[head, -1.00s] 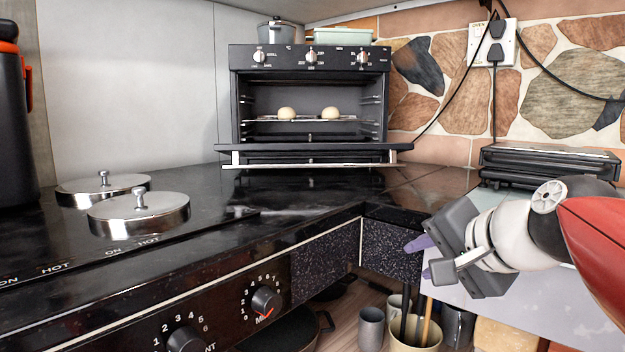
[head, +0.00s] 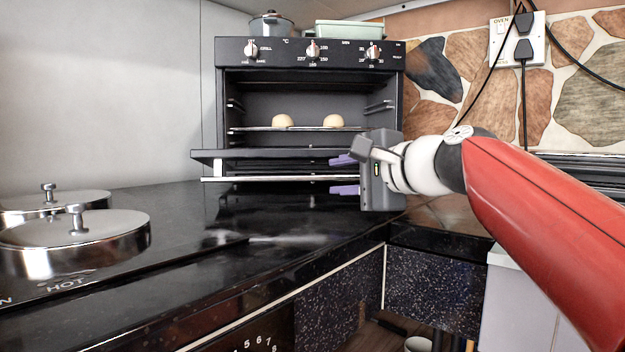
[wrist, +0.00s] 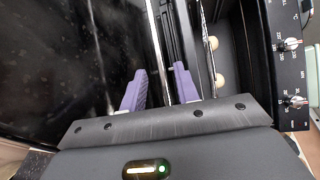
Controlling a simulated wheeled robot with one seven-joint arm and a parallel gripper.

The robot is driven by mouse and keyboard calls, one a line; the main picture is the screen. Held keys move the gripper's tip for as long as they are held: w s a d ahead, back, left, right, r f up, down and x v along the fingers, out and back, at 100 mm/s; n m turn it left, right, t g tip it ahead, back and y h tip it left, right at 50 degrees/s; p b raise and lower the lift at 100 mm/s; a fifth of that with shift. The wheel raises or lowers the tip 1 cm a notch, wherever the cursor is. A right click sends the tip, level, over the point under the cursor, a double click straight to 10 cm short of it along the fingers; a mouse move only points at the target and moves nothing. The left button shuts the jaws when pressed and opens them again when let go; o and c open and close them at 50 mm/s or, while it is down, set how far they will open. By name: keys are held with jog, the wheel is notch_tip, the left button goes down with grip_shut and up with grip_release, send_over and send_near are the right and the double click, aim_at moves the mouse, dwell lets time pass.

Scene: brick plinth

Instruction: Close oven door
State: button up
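The black oven (head: 310,83) stands at the back of the worktop, and its inside is in plain view. Its door (head: 260,156) is folded down at the front, with a silver handle bar (head: 265,179) along the edge. My gripper (head: 336,175) is at the right part of the door, its purple fingers apart and pointing left, one above the bar's level and one below. In the wrist view the fingers (wrist: 159,75) are spread with the bar (wrist: 154,35) showing between them. I cannot tell whether they touch it.
Two round buns (head: 283,121) sit on the oven rack. A pot (head: 275,25) and a pale green dish (head: 349,29) stand on top of the oven. Lidded hotplates (head: 75,230) are at the left. The dark worktop (head: 230,235) before the oven is clear.

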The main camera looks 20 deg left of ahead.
aim_at(322, 178)
jog(key=x, duration=0.7)
jog(key=shift+s, duration=0.1)
jog(key=shift+c, duration=0.3)
grip_shut()
